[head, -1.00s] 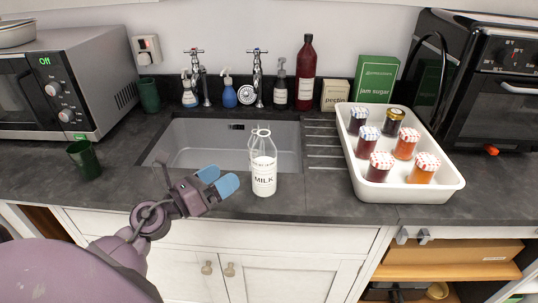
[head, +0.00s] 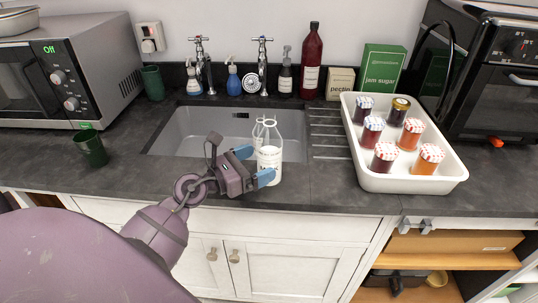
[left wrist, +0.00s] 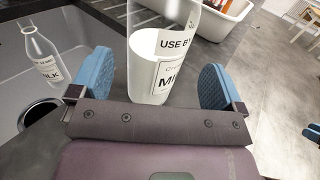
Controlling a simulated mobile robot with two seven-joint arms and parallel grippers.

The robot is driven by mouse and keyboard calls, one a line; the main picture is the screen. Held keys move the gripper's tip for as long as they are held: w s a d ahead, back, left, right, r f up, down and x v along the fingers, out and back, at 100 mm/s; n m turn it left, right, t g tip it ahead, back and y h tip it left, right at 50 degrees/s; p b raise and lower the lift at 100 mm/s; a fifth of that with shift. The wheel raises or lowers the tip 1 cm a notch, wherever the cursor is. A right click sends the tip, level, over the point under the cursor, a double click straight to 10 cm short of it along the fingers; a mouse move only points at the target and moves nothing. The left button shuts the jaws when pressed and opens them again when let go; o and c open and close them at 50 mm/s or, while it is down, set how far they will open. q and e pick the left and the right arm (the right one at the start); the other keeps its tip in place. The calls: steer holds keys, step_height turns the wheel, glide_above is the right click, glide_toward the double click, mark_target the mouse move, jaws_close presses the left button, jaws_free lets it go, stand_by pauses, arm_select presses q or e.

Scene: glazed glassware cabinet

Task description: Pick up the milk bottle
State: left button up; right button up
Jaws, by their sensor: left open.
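A clear glass milk bottle (head: 270,165) with white milk and a "MILK" label stands upright on the dark counter at the sink's front edge. My left gripper (head: 257,164) is open, with its blue fingertips close to the bottle's left side in the head view. In the left wrist view the bottle (left wrist: 158,68) stands between the two spread blue fingers, with gaps to both; its top is cut off. A second, similar bottle (left wrist: 42,58) shows at the left over the sink; in the head view it is mostly hidden behind the first.
The sink (head: 205,140) lies just behind the bottle. A white tray (head: 400,185) of several jars stands to the right. A green cup (head: 92,150) and a microwave (head: 65,70) are at the left. Counter between cup and gripper is clear.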

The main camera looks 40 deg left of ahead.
mark_target(270, 154)
arm_select(q)
steer(key=shift+x, duration=2.2)
steer(key=shift+a, duration=0.2)
steer(key=c, duration=1.3)
steer(key=shift+w+r, duration=0.1)
steer(key=shift+r, duration=0.1)
steer(key=shift+c, duration=0.7)
